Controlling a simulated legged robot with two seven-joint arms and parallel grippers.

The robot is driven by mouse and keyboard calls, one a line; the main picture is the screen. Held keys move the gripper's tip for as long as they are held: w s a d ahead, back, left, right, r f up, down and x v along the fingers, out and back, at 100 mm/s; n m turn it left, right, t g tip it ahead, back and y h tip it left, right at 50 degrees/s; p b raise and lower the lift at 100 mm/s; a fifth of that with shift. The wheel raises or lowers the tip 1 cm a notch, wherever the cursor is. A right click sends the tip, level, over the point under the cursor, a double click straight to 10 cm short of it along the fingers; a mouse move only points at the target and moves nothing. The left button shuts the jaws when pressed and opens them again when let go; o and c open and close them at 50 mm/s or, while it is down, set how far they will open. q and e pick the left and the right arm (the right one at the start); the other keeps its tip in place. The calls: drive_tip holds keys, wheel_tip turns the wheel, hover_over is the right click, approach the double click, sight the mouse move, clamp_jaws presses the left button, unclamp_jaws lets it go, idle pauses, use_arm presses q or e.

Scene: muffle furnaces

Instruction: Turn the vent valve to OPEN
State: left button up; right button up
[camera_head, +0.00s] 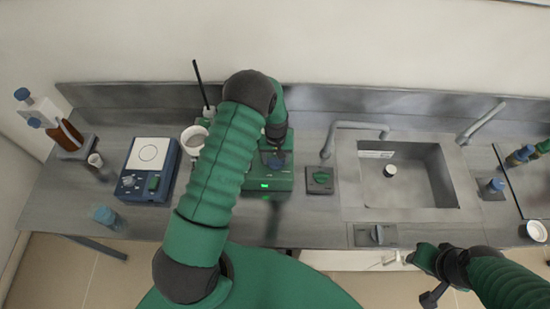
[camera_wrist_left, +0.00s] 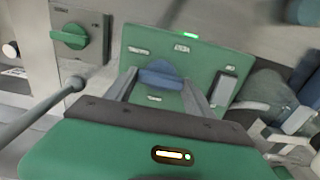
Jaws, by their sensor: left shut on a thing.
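A green device (camera_head: 260,183) with a lit green display stands on the counter, left of the sink. Its panel also shows in the left wrist view (camera_wrist_left: 205,58), with a blue knob (camera_wrist_left: 160,75) between small labels I cannot read. My left gripper (camera_wrist_left: 162,92) has its grey fingers on either side of this knob and is shut on it. In the head view my left gripper (camera_head: 276,150) reaches down over the device and partly hides it. I cannot tell which valve position the knob points to. My right gripper (camera_head: 424,258) is away from the device, low on the right, its jaws unclear.
A grey box with a green knob (camera_head: 319,178) is right of the device. A sink (camera_head: 405,180) with a tap lies further right. The counter front between device and sink is clear.

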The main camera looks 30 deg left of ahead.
use_arm(q)
drive_tip(key=shift+d+r, duration=0.15)
drive_tip(key=shift+d, duration=0.15)
drive_tip(key=shift+c, duration=1)
drive_tip(key=shift+s+a, duration=0.2)
drive_tip(key=shift+a, duration=0.15)
drive_tip(key=shift+d, duration=0.15)
drive_tip(key=m+b, duration=0.2)
drive_tip(key=m, duration=0.1)
drive_tip(key=shift+f+m+b, duration=0.2)
drive_tip(key=shift+m+b, duration=0.1)
drive_tip(key=shift+b, duration=0.05)
drive_tip(key=m+b, duration=0.1)
drive_tip(key=m, duration=0.3)
drive_tip(key=shift+s+b, duration=0.15)
drive_tip(key=shift+b, duration=0.25)
drive_tip(key=m, duration=0.2)
drive_tip(key=m+b, duration=0.1)
drive_tip(key=m, duration=0.2)
drive_tip(key=shift+a+r, duration=0.1)
drive_tip(key=shift+a, duration=0.1)
drive_tip(key=m, duration=0.5)
drive_tip(key=shift+a+r, duration=0.1)
use_arm(e)
drive_tip(key=f, duration=0.3)
drive_tip(key=d+f, duration=0.1)
drive_tip(key=f, duration=0.1)
drive_tip(key=shift+f, duration=0.3)
